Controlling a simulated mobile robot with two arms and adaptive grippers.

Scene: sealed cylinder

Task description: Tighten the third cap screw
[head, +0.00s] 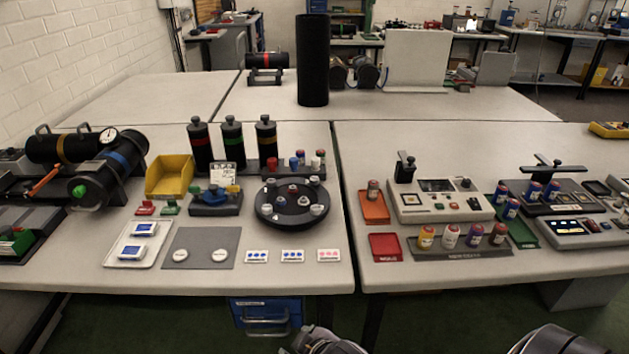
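A round black disc (292,222) lies on the left table, with several small silver-grey, screw-like pieces around its top and one with a red mark (293,188) near its middle. Which of these is the third cap screw, and how tight each one sits, I cannot tell. Two dark cylinders lie in cradles at the left: one with a yellow band (62,148) and a gauge, one with a blue band (118,163) and a green knob. Only grey and black parts of my arms show at the bottom edge. No fingertips of either gripper are visible.
Three upright black cylinders (232,145) stand behind the disc. A yellow bin (169,176), a blue fixture (215,200), a white tray (119,255) and a grey mat (200,261) are left of it. The right table holds a control box (437,206) and small jars. Free room lies behind.

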